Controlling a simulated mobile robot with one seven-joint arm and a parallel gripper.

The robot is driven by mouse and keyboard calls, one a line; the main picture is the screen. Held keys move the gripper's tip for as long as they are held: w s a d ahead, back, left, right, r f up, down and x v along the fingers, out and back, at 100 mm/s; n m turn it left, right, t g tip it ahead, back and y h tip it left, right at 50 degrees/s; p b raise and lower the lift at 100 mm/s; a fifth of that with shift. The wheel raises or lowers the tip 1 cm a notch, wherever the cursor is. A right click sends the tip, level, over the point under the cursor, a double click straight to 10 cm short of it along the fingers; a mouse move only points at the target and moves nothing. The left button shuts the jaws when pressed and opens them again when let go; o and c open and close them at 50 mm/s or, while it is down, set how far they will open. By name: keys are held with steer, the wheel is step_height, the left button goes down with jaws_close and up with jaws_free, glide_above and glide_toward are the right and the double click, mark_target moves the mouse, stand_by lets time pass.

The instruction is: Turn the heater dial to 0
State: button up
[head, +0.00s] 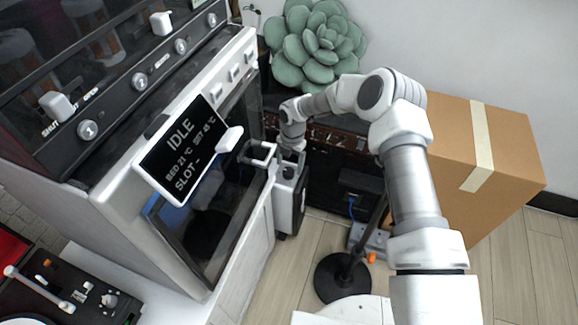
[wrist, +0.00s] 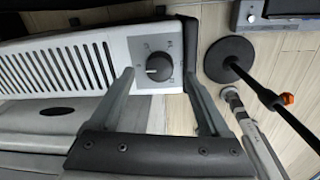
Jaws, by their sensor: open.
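The heater is a white, slotted unit (wrist: 70,62) in the wrist view, with a grey end panel holding a round dark dial (wrist: 159,67). Small marks surround the dial, but they and its setting are too small to read. My gripper (wrist: 159,76) is open and empty, its two fingers to the left and right of the dial in the picture. I cannot tell how far the fingertips are from it. In the head view my gripper (head: 291,158) points down over the heater (head: 284,205), where the dial is hidden.
A printer with a tilted screen reading IDLE (head: 185,150) stands left of the heater. A cardboard box (head: 480,150) is at right. A black round stand base (head: 340,278) with a pole is on the wood floor, also in the wrist view (wrist: 229,58).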

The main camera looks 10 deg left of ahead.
mark_target(292, 172)
step_height(292, 172, up, 14)
steer(key=p, duration=0.4)
steer(key=shift+s+d+r, duration=0.15)
steer(key=shift+d+r, duration=0.1)
steer(key=shift+d, duration=0.15)
steer(key=shift+r, duration=0.1)
